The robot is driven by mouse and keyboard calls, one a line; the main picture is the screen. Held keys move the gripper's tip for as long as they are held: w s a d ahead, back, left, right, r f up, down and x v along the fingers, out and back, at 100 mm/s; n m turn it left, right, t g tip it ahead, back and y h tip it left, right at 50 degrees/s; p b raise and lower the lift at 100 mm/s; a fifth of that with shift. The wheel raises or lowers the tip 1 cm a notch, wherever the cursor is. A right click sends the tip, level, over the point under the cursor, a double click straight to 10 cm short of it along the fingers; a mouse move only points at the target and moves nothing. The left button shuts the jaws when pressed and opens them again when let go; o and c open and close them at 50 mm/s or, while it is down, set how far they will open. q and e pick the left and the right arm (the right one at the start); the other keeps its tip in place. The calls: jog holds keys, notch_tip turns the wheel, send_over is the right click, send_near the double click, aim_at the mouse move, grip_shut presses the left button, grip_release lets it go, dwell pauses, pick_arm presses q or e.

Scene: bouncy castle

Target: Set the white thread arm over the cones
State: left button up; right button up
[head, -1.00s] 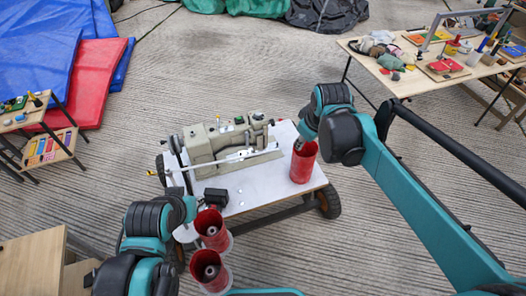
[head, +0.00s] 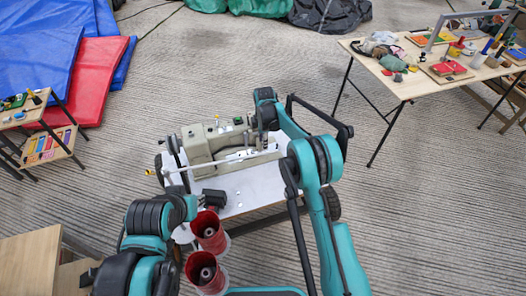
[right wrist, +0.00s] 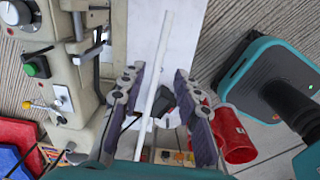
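The white thread arm (head: 225,162) is a thin rod running across the front of the beige sewing machine (head: 212,142). In the right wrist view the rod (right wrist: 153,75) passes between the two dark pads of my right gripper (right wrist: 160,105), which stands open with gaps on both sides. In the head view my right gripper (head: 264,128) is over the right end of the machine, its fingers partly hidden. Two red cones (head: 208,232) (head: 205,272) stand at the front left, near my left arm.
The machine sits on a white wheeled table (head: 243,190), partly covered by my right arm. A red cylinder (right wrist: 232,135) shows beside the right finger in the wrist view. A wooden table with assorted items (head: 400,88) stands back right. Blue and red mats (head: 85,85) lie at left.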

jog(key=f+b, duration=0.2)
jog(key=f, duration=0.5)
jog(key=shift+w, duration=0.2)
grip_shut()
